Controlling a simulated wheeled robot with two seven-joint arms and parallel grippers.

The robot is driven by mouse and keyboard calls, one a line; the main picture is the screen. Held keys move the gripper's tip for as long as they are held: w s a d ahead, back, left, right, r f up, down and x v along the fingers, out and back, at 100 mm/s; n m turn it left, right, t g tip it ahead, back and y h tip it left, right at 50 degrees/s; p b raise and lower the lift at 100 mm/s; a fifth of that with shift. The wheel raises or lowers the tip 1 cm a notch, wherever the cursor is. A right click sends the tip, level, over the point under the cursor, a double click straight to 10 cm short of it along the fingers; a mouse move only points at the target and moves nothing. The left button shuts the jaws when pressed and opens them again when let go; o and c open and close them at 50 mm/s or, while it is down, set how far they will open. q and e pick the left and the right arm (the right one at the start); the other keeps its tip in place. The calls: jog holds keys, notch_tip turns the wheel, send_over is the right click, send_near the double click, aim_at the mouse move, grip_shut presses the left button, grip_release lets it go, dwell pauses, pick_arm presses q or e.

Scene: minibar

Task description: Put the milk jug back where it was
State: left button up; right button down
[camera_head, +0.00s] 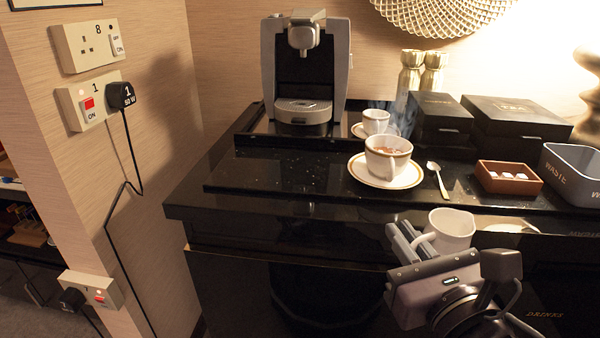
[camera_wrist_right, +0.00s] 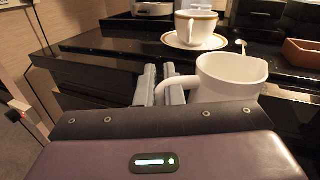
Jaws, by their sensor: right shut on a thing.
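The milk jug (camera_head: 451,229) is a small white jug, held upright near the front edge of the black counter in the head view. In the right wrist view the jug (camera_wrist_right: 228,80) stands to the right of the fingers, its handle between them. My right gripper (camera_head: 414,238) is shut on the jug's handle; its fingers also show in the right wrist view (camera_wrist_right: 160,86). Whether the jug's base touches anything is hidden. A white saucer (camera_head: 507,227) lies at the counter's front, right of the jug. My left gripper is not in view.
A gold-rimmed cup (camera_head: 388,157) on a saucer (camera_head: 356,170) stands behind the jug, with a spoon (camera_head: 438,180) beside it. A brown sugar box (camera_head: 510,177) and grey waste bin (camera_head: 571,174) stand to the right. A coffee machine (camera_head: 304,70) stands at the back. The counter's left front is clear.

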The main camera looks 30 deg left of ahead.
jog(key=w+d+f+m+t+h, duration=0.1)
jog(key=d+f+m+t+h, duration=0.1)
jog(key=d+f+h, duration=0.3)
jog(key=w+d+f+m+t+h, duration=0.1)
jog(key=d+f+m+h, duration=0.4)
jog(key=d+f, duration=0.9)
jog(key=w+d, duration=0.1)
jog(key=d, duration=0.2)
jog(key=shift+f+t+h, duration=0.2)
jog(key=shift+t+h, duration=0.1)
jog(key=shift+t, duration=0.1)
